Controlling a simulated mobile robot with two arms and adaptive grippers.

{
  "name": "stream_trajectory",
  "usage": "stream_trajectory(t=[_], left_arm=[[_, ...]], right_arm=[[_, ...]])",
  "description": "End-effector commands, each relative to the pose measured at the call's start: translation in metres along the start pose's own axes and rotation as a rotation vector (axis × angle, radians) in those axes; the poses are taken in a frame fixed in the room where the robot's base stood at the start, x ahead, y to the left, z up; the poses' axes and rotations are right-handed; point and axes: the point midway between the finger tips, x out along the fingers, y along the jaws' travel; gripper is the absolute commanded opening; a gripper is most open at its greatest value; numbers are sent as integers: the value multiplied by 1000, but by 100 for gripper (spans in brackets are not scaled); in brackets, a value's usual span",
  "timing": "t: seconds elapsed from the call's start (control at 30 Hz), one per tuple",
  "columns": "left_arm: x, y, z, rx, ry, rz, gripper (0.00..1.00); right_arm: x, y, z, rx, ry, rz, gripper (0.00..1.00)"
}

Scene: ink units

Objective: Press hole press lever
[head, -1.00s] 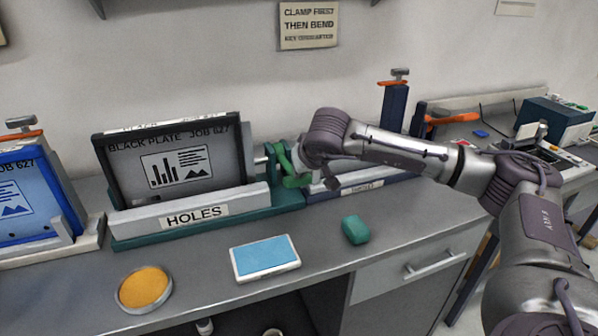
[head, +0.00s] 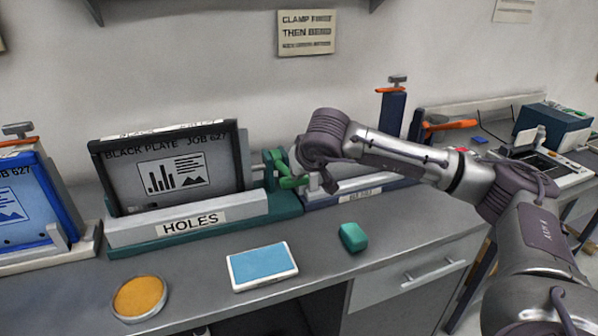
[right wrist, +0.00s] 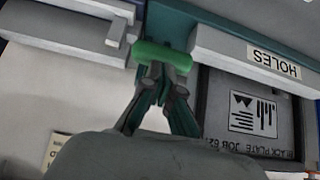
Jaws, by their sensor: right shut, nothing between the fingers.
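The hole press (head: 190,226), labelled HOLES, stands on the bench with a black plate (head: 173,170) marked JOB 627 upright in it. Nothing is between the fingers. In the head view my right wrist partly hides the fingers and lever. My left gripper is out of view.
A blue plate (head: 22,195) stands in another unit at the left. A yellow round tin (head: 139,297), a blue pad (head: 262,265) and a green block (head: 353,237) lie on the bench in front. Another unit (head: 361,197) is right behind my right wrist.

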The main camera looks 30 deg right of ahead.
Motion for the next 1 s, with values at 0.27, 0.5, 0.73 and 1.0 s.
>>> stream_trajectory(t=[0.27, 0.5, 0.73, 1.0], left_arm=[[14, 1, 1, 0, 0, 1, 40], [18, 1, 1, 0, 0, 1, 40], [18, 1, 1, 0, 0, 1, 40], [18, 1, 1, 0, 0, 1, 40]], right_arm=[[-66, 0, 2, 1, 9, -2, 0], [-97, 0, 2, 2, 9, -1, 0], [-103, 1, 2, 2, 9, 0, 0], [-103, 1, 2, 3, 10, 0, 0]])
